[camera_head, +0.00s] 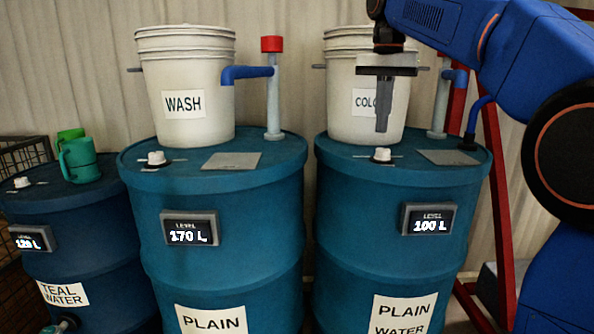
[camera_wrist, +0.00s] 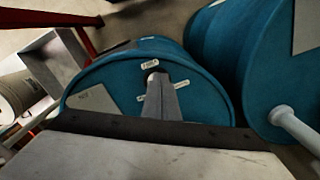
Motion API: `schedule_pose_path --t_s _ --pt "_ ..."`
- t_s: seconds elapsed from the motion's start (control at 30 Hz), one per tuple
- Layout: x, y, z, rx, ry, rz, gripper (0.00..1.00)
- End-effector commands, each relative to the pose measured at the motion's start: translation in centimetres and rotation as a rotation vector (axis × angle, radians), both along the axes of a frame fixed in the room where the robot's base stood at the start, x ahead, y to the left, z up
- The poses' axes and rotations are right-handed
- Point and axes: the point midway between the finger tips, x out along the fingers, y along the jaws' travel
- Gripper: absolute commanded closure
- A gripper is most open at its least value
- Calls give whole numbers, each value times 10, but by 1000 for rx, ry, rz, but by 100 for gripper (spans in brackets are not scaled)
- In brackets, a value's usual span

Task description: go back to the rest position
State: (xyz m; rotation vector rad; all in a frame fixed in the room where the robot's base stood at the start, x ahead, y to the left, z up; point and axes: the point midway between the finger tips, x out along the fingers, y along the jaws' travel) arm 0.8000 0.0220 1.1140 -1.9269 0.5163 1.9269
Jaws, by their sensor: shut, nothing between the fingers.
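My gripper (camera_head: 382,118) is shut and empty. In the head view it hangs in front of the white bucket with the "COLO..." label (camera_head: 365,101), above the right drum's top, and hides part of that label. In the wrist view my gripper's fingers (camera_wrist: 161,88) point toward the top of a teal drum (camera_wrist: 95,83). I cannot tell from the frames whether the fingers touch anything. My blue arm comes in from the right side of the head view.
The right drum (camera_head: 400,200) reads 100 L; the middle drum (camera_head: 225,262) reads 170 L and bears the WASH bucket (camera_head: 190,90). A red-topped pipe (camera_head: 272,90) stands between the buckets. A red frame (camera_head: 497,200) stands at right.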

Motion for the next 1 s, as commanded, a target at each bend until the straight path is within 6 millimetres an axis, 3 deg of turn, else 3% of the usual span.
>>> schedule_pose_path --t_s 0.27,0.43,0.67,1.0 --pt "-1 0 0 0 -1 1 100" --pt "-16 -8 -8 4 -22 26 100" --pt "-64 -29 -44 7 -88 111 100" --pt "-144 -57 -121 -7 -197 245 100"
